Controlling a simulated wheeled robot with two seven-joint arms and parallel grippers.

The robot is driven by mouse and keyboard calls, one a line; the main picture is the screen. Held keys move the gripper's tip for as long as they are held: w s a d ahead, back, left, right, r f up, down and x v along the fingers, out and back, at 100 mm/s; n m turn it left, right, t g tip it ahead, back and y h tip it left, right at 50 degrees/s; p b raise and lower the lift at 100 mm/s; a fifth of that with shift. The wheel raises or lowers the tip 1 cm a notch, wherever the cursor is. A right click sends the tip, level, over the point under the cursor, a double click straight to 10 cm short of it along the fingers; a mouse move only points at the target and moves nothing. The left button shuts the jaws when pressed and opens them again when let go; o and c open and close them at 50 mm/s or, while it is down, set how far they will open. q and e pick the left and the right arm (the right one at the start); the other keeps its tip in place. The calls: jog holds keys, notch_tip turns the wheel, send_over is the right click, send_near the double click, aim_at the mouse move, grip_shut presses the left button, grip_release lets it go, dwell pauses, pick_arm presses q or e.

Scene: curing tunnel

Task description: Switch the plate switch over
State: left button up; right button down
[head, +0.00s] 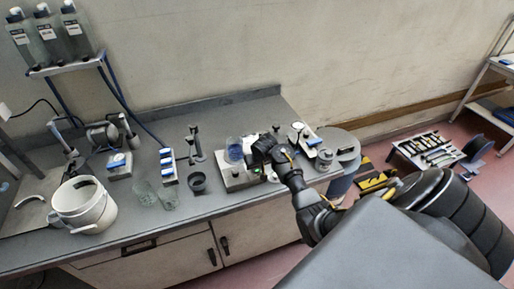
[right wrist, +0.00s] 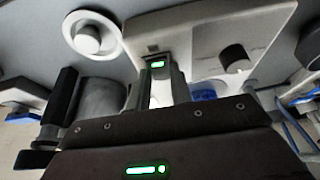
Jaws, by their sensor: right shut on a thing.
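The plate (head: 236,181) is a pale box on the bench, with a beaker of blue liquid (head: 234,152) on top. In the right wrist view its light front panel (right wrist: 215,35) shows a dark round knob (right wrist: 236,58) and the plate switch (right wrist: 157,64), which is lit green. My right gripper (head: 257,169) is at the front of the plate. In the right wrist view its fingers (right wrist: 161,80) are closed on the switch, one on each side. The fingers hide part of the switch, and I cannot tell its tilt. My left gripper is not in view.
A white round knob-like thing (right wrist: 89,38) is beside the plate in the wrist view. A white bucket (head: 84,207) is at the bench's left.

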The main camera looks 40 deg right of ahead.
jog(key=shift+w+d+r+g, duration=0.15)
jog(key=shift+w+g, duration=0.1)
jog(key=shift+g, duration=0.25)
jog(key=shift+w+g+y, duration=0.1)
jog(key=shift+g+y, duration=0.4)
jog(key=shift+g, duration=0.4)
jog(key=c, duration=1.2)
grip_release()
jog(key=shift+c, duration=0.2)
